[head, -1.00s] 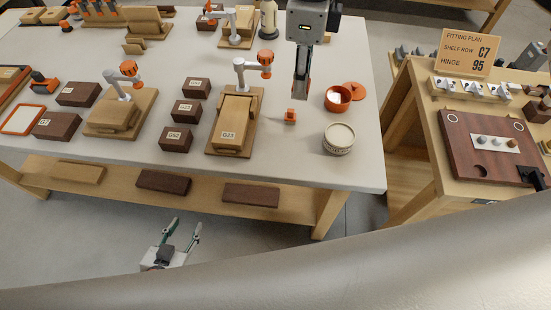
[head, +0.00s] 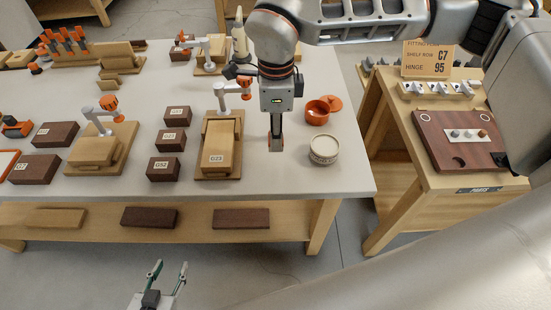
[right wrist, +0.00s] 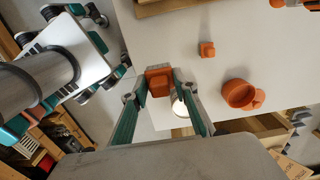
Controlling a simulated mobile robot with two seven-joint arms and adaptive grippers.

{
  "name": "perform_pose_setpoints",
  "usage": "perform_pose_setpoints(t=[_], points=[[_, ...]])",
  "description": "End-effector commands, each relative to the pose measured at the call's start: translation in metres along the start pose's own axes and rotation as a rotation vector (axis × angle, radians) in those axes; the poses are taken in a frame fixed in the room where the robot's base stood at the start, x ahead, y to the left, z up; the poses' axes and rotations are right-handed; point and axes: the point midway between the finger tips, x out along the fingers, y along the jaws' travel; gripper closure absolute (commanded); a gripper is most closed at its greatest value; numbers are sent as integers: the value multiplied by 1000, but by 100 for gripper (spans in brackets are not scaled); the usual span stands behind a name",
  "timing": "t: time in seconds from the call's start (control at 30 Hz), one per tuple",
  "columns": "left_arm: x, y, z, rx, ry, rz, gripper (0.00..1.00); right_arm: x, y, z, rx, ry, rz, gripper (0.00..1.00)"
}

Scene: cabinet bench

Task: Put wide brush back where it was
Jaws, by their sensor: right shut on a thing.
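My right gripper (head: 276,143) points down over the white table, between the clamped block and the round tin. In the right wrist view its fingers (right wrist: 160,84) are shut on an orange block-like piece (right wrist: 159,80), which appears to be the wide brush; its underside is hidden. In that view a small orange piece (right wrist: 207,50) stands apart on the table; the gripper seems to hide it in the head view. My left gripper (head: 163,285) is open and empty at the bottom of the head view, off the table.
An orange bowl (head: 317,112) and its lid (head: 332,102) lie behind the round tin (head: 324,149). A clamped wooden block (head: 218,145) stands left of the right gripper, with dark blocks (head: 165,167) beyond. A side bench (head: 400,135) stands right across a gap.

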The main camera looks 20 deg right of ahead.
Motion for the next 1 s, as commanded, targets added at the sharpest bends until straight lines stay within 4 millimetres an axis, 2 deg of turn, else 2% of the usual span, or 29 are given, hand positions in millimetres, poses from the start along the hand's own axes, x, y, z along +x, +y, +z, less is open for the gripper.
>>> perform_pose_setpoints(t=[0.03,0.2,0.47,0.7,1.0], points=[[0,0,0,0,0,0,60,14,2,0,0,1,5,91],[0,0,0,0,-1,0,60,45,1,0,1,1,3,91],[0,0,2,0,-3,0,60,62,0,0,0,0,1,91],[1,0,4,0,-6,0,60,95,1,0,1,1,3,91],[1,0,4,0,-7,0,60,100,0,0,1,-1,0,91]])
